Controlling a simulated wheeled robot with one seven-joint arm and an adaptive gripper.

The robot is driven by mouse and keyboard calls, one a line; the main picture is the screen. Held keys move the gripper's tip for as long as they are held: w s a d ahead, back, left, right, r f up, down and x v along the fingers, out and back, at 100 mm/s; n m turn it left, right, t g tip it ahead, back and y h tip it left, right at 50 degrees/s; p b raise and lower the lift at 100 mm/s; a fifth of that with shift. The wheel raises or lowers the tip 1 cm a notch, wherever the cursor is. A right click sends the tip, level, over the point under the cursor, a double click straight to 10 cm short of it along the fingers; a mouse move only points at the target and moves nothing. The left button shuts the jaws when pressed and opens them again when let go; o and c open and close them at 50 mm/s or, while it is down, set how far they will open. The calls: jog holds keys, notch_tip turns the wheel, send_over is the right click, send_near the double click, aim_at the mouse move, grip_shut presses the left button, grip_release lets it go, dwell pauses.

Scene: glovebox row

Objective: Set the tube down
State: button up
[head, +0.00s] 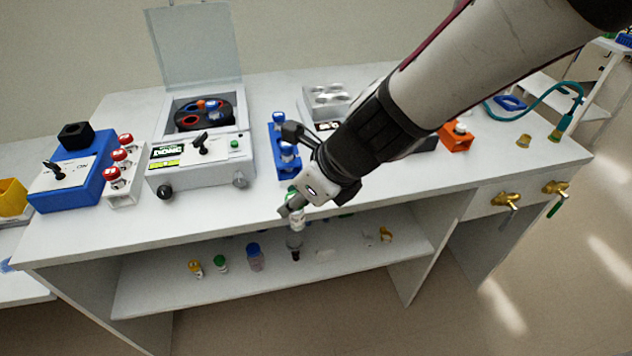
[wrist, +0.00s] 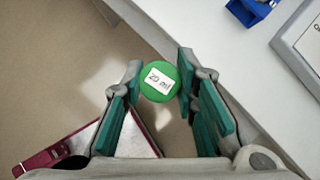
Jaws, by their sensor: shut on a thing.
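My gripper (head: 292,208) is shut on a tube with a green cap (wrist: 159,82). The cap bears a white label that seems to read 25 ml. In the wrist view the cap sits between the two fingertips, and the tube's body is mostly hidden below it. In the head view a short pale piece of the tube (head: 297,223) shows under the gripper. The tube is held at the front edge of the white bench (head: 420,186), over the floor side in the wrist view.
A blue rack (head: 278,152) with blue-capped tubes stands behind my gripper. A centrifuge with its lid up (head: 200,172) is to its left. Several small bottles stand on the lower shelf (head: 160,294). The bench front right of my gripper is clear.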

jog(key=shift+s+d+f+m+t, duration=0.45)
jog(key=shift+s+m, duration=0.2)
jog(key=shift+m, duration=0.25)
jog(key=shift+w+d+h, duration=0.15)
jog(key=shift+w+h, duration=0.1)
jog(key=shift+h, duration=0.05)
jog(key=shift+w+d+f+b, duration=0.15)
jog(key=shift+w+f+b, duration=0.5)
jog(key=shift+w, duration=1.9)
jog(key=shift+w+d+f+b, duration=0.15)
jog(key=shift+w+f, duration=0.85)
jog(key=shift+w, duration=1.55)
jog(key=shift+w+d+f+b, duration=0.3)
jog(key=shift+w+f, duration=0.55)
jog(key=shift+w, duration=1.7)
jog(key=shift+a, duration=0.1)
jog(key=shift+f, duration=0.2)
jog(key=o, duration=0.9)
jog(key=shift+o, duration=0.5)
jog(key=shift+r, duration=0.1)
